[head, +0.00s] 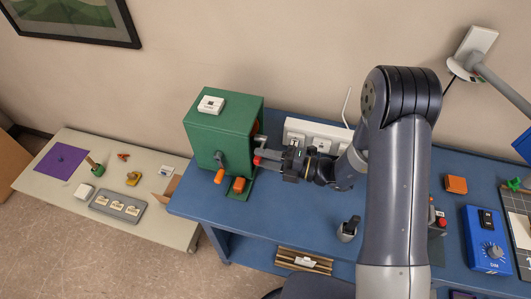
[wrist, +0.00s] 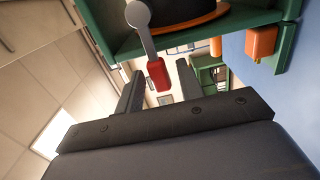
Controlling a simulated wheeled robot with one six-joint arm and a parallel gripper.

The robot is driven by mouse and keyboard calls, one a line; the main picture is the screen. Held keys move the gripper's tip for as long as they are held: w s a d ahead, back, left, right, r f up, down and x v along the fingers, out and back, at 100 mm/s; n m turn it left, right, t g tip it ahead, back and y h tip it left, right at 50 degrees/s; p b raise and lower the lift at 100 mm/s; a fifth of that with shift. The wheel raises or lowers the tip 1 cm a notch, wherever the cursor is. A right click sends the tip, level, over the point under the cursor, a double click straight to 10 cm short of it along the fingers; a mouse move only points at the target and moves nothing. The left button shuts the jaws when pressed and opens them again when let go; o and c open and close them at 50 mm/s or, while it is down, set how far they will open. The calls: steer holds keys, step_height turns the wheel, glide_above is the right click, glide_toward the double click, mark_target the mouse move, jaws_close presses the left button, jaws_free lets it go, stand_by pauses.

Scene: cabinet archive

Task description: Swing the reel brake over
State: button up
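The reel brake is a grey lever with a red grip (wrist: 157,74) on the open side of the green reel box (head: 215,138). In the wrist view, its round pivot end (wrist: 137,14) is at the top and the red grip hangs towards my fingers. My gripper (wrist: 158,85) is open, with one finger on each side of the red grip; I cannot tell whether either touches it. In the head view, my gripper (head: 268,158) is at the box's right side, with a red end (head: 257,160) showing at its fingertips. A black reel with an orange rim (wrist: 190,20) is beside the lever.
A crank with an orange handle (head: 219,176) is on the box's front, and an orange block (head: 239,185) is at its foot. A white socket strip (head: 318,134) lies behind my gripper. A dark cup (head: 347,230) stands in front. The blue bench (head: 285,212) is clear between.

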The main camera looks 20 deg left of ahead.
steer(key=shift+o, duration=0.2)
steer(key=d, duration=0.6)
steer(key=shift+w, duration=0.3)
steer(key=shift+d, duration=0.1)
steer(key=w+d+b, duration=0.1)
steer(key=d+b, duration=0.2)
steer(key=d, duration=0.7)
steer(key=shift+d, duration=0.3)
steer(key=shift+w+a, duration=0.1)
steer(key=shift+a, duration=0.05)
steer(key=s+a+p, duration=0.1)
steer(key=a+p, duration=0.2)
steer(key=a, duration=1.1)
steer(key=shift+s, duration=0.25)
steer(key=shift+d, duration=0.1)
